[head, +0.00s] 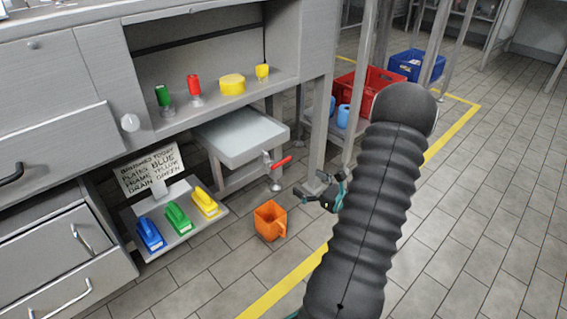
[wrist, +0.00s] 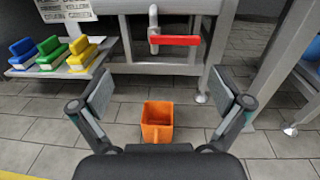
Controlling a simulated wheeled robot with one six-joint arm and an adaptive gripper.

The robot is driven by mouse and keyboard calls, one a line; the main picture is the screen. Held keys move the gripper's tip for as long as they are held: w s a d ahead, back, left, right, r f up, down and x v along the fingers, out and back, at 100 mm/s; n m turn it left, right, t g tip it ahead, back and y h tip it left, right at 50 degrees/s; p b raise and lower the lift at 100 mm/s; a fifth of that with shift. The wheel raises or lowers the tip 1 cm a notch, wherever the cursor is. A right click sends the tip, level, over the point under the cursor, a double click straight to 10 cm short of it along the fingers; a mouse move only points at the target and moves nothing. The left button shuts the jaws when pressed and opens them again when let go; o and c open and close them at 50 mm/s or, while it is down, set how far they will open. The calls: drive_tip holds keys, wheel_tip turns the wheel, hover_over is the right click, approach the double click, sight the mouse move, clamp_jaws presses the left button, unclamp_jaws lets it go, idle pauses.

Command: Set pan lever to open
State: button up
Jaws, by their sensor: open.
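The pan lever is a red handle (head: 281,162) on a grey valve under the front of the grey pan (head: 243,136). In the wrist view the red lever (wrist: 175,40) lies level, pointing right from its pivot, ahead of my gripper. My gripper (head: 328,194) is open and empty, to the right of and apart from the lever in the head view. Its two fingers (wrist: 160,98) stand wide apart in the wrist view, with nothing between them but the view of the floor and jug. An orange jug (head: 269,220) stands on the floor below the lever.
A low shelf (head: 222,217) holds blue, green and yellow brushes and a sign reading plates blue, frame yellow, drain green. Grey legs (head: 318,122) stand right of the pan. Red and blue crates (head: 415,66) are behind. Floor around the jug is clear.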

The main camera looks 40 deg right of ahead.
sight(283, 162)
drive_tip(key=shift+m+h, duration=0.6)
drive_tip(key=w, duration=0.8)
drive_tip(key=w+f, duration=0.1)
drive_tip(key=w, duration=0.4)
drive_tip(key=shift+d+b, duration=0.35)
drive_tip(key=shift+b, duration=0.05)
drive_tip(key=c, duration=1.3)
drive_tip(key=shift+d, duration=0.1)
